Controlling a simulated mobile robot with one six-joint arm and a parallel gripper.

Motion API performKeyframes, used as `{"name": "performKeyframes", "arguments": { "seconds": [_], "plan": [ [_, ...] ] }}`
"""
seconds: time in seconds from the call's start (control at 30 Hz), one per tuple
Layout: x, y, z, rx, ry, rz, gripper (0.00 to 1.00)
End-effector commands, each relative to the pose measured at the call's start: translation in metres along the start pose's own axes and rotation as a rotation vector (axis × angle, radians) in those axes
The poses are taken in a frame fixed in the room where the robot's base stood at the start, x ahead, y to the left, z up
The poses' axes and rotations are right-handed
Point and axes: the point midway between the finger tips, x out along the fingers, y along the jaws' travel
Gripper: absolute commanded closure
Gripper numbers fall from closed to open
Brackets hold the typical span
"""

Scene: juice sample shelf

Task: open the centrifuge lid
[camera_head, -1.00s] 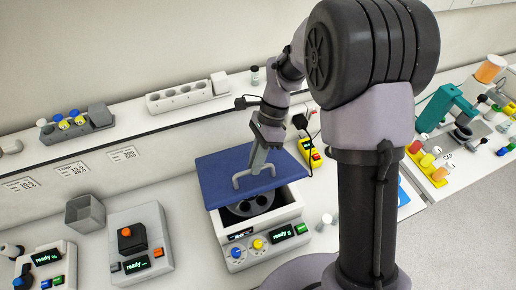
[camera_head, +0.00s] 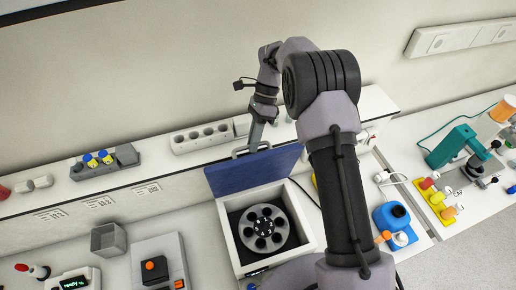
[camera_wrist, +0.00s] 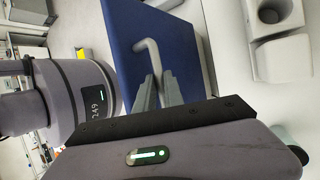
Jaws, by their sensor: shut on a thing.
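The centrifuge (camera_head: 228,232) is a white box on the bench with a grey rotor (camera_head: 264,229) showing inside. Its blue lid (camera_head: 254,171) is raised and tilted well back from the opening. A grey bar handle (camera_head: 241,151) stands at the lid's upper edge. My gripper (camera_head: 252,147) is at this handle, behind the raised lid. In the wrist view my gripper (camera_wrist: 160,90) is shut on the grey handle (camera_wrist: 149,48), with the blue lid (camera_wrist: 150,35) beside it. The exact finger contact is partly hidden.
A white rack with round holes (camera_head: 203,135) stands on the shelf behind the lid. A blue device (camera_head: 393,218) stands to the right.

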Motion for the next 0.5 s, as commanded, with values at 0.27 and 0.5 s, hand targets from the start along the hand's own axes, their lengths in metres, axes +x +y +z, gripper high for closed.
{"name": "performKeyframes", "arguments": {
  "seconds": [0.27, 0.5],
  "plan": [
    [-0.007, -0.023, 0.003, -0.002, 0.003, 0.003, 1.0],
    [-0.008, -0.029, 0.003, -0.002, 0.002, 0.004, 1.0]
  ]
}}
